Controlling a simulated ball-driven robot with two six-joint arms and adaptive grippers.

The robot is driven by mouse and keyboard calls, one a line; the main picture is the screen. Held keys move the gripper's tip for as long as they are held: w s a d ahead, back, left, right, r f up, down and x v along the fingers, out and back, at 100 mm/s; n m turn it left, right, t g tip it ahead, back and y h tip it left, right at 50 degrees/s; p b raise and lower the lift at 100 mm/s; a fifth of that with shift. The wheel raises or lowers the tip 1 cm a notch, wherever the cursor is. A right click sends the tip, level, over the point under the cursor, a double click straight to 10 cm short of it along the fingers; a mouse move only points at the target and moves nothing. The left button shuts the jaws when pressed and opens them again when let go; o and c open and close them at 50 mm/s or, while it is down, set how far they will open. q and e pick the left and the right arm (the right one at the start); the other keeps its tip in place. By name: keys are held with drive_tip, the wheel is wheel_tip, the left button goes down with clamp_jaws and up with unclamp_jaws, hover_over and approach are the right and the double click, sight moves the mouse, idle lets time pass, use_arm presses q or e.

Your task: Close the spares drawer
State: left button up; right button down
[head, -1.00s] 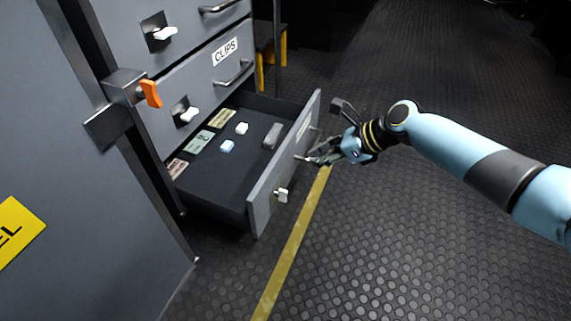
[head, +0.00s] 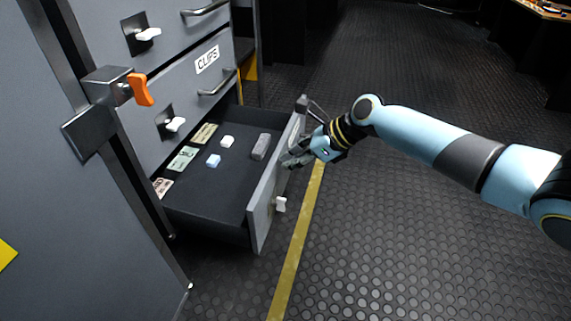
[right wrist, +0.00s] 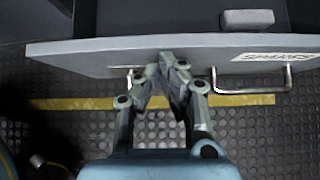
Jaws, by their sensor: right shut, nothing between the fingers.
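The spares drawer (head: 268,195) is the bottom drawer of the grey cabinet and stands well open. Its front also shows in the right wrist view (right wrist: 110,54), with a "SPARES" label (right wrist: 275,57) and a bar handle (right wrist: 252,88). My right gripper (head: 291,161) is at the outer face of the drawer front. In the right wrist view its closed fingertips (right wrist: 170,60) overlap the front, left of the handle, and hold nothing. Whether they touch it is hard to tell. A white latch knob (head: 280,204) sits on the front. My left gripper is out of view.
Inside the drawer lie a grey block (head: 261,146), small white and blue pieces, and several labels. The clips drawer (head: 185,100) above is shut. An orange-handled latch (head: 141,90) projects at left.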

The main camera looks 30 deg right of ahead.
drive_tip(key=shift+w, duration=0.1)
idle(0.3)
drive_tip(key=shift+w+a+r, duration=0.1)
drive_tip(key=shift+w+a, duration=0.3)
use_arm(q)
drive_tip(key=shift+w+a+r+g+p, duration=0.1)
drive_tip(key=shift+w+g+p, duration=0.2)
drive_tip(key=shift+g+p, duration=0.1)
use_arm(e)
drive_tip(key=w+a, duration=1.5)
drive_tip(key=w, duration=0.2)
drive_tip(key=shift+w+f, duration=0.2)
